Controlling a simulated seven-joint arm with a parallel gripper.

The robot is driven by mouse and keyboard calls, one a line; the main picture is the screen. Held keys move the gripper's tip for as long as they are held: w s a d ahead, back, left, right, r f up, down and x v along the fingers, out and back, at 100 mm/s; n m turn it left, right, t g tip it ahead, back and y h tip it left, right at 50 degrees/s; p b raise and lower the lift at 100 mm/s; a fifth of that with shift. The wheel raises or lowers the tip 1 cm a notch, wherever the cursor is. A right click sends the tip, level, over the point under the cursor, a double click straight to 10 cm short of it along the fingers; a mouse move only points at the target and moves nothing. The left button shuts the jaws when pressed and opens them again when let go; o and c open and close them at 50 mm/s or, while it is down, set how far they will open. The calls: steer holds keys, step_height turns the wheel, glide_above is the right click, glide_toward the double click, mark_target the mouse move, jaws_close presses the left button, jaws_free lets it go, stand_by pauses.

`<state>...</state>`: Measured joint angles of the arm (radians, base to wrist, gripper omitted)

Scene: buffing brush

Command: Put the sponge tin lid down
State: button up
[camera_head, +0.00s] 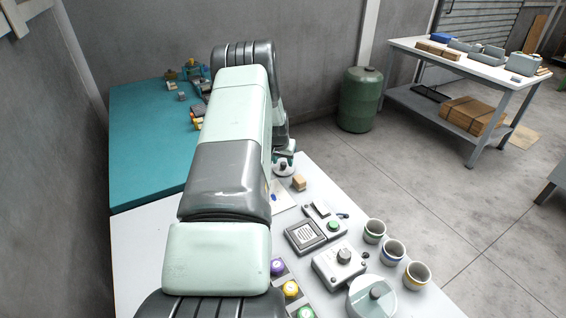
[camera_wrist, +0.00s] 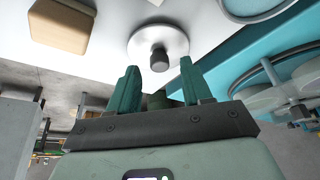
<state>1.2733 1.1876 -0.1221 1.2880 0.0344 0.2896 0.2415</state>
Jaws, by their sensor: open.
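A round pale lid with a dark knob (camera_wrist: 172,40) lies on the white table in the wrist view. I take it for the sponge tin lid; it also shows in the head view (camera_head: 284,170), just beyond my arm. My gripper (camera_wrist: 159,64) is open, its two green fingers apart on either side of the knob and not visibly touching it. A round rim with a teal inside (camera_wrist: 230,12) is cut off at the top of the wrist view; it may be the sponge tin. My arm hides part of the table in the head view.
A wooden block (camera_head: 299,183) sits close to the lid. Nearer are a grey framed device (camera_head: 305,236), a box with a dark knob (camera_head: 340,265), several cups (camera_head: 392,251) along the right edge, and a lidded round container (camera_head: 371,298). A teal table (camera_head: 150,150) stands at left.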

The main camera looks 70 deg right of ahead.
steer(key=v, duration=1)
steer(key=shift+r, duration=0.15)
steer(key=shift+w+a, duration=0.1)
steer(key=shift+a, duration=0.05)
